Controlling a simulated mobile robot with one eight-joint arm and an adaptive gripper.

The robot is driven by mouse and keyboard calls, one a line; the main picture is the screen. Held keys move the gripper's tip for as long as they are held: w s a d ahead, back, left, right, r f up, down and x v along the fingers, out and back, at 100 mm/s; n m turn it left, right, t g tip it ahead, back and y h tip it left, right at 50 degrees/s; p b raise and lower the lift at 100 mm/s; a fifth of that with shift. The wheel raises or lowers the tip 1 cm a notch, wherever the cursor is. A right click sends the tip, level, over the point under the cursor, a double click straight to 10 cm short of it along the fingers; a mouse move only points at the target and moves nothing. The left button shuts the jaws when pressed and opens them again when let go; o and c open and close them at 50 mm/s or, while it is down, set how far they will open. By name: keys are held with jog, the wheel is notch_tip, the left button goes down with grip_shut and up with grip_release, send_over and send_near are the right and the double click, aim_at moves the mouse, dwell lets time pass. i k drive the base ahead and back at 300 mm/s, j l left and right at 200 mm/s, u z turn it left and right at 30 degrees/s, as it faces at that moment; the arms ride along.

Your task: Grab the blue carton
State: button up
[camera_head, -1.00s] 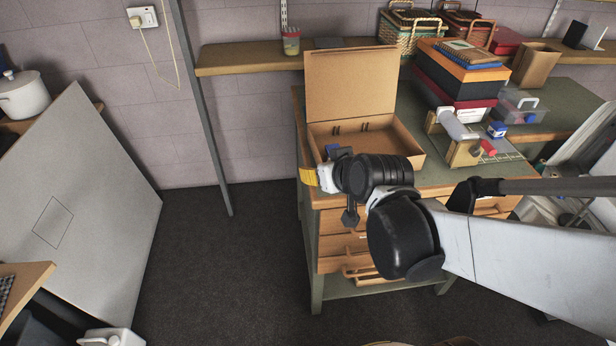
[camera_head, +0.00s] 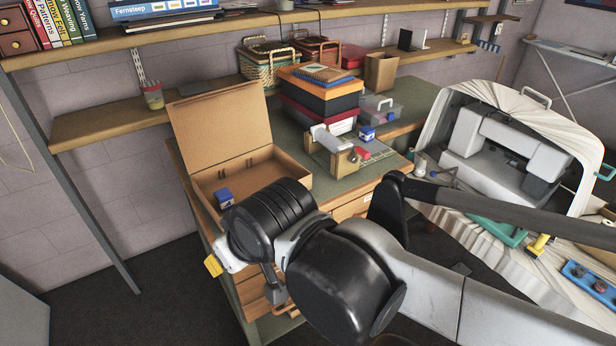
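Two small blue cartons show. One blue carton with a white label (camera_head: 225,198) sits inside the open cardboard box (camera_head: 205,183) on the desk, just beyond my arm's wrist. A second blue carton (camera_head: 366,133) stands on the desk farther right, beside a red cylinder and in front of a clear bin. My gripper (camera_head: 220,262) is at the left end of the arm, low in front of the desk's near left corner. Only white and yellow parts of it show, so its fingers and opening cannot be made out. No contact with either carton is visible.
A wooden holder with a white roll (camera_head: 330,147) stands mid-desk, with stacked boxes (camera_head: 320,100) behind. A clear lidded bin (camera_head: 381,107) is to their right. A covered sewing machine (camera_head: 500,150) is at right. A metal post (camera_head: 70,190) rises left of the desk.

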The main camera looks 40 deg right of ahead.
aim_at(367, 133)
jog(key=z, duration=1.75)
jog(key=i+l+z, duration=0.1)
jog(key=i, duration=0.4)
jog(key=i+l+z, duration=0.1)
jog(key=i+l, duration=0.15)
jog(key=i, duration=0.3)
jog(key=i+l+z, duration=0.1)
jog(key=i, duration=0.4)
